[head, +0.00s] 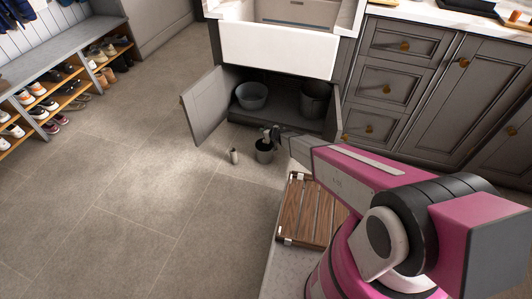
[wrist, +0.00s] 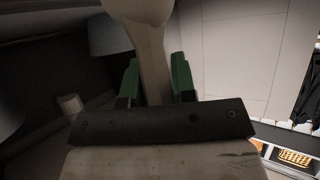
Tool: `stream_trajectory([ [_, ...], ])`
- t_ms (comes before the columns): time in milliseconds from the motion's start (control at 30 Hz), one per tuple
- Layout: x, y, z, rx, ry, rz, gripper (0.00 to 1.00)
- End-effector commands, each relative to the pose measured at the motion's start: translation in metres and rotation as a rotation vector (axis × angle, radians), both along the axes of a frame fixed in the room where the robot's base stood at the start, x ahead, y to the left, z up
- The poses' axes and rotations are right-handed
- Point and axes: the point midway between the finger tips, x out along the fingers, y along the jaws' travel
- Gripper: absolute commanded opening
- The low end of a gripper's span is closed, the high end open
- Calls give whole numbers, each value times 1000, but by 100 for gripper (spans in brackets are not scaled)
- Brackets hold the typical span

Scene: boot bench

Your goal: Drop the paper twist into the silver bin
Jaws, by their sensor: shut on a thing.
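My gripper (head: 271,133) is in front of the open sink cabinet in the head view. In the wrist view its green fingers (wrist: 155,72) are shut on the pale paper twist (wrist: 150,42), which is wide at the far end and narrow between the fingers. The twist's far end is cut off by the wrist picture's edge. I cannot tell its height above the bin's rim.
A beige cylinder (head: 233,156) stands on the floor left of the bin. A light basin (head: 251,95) and a grey bucket (head: 315,100) sit inside the cabinet, whose left door (head: 203,103) stands open. A slatted wooden rack (head: 310,210) lies nearer. Floor at left is clear.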

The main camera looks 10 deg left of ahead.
Motion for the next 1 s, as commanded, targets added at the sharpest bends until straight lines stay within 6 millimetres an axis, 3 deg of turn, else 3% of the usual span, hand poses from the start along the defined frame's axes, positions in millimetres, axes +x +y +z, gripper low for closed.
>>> stream_trajectory([
  [200,1,0,-15,0,0,0,0],
  [533,0,0,-17,0,0,-1,0],
  [567,0,0,-17,0,0,-1,28],
  [633,0,0,-17,0,0,-1,51],
  [667,0,0,-17,0,0,-1,55],
  [1000,-1,-2,-16,0,0,-1,55],
])
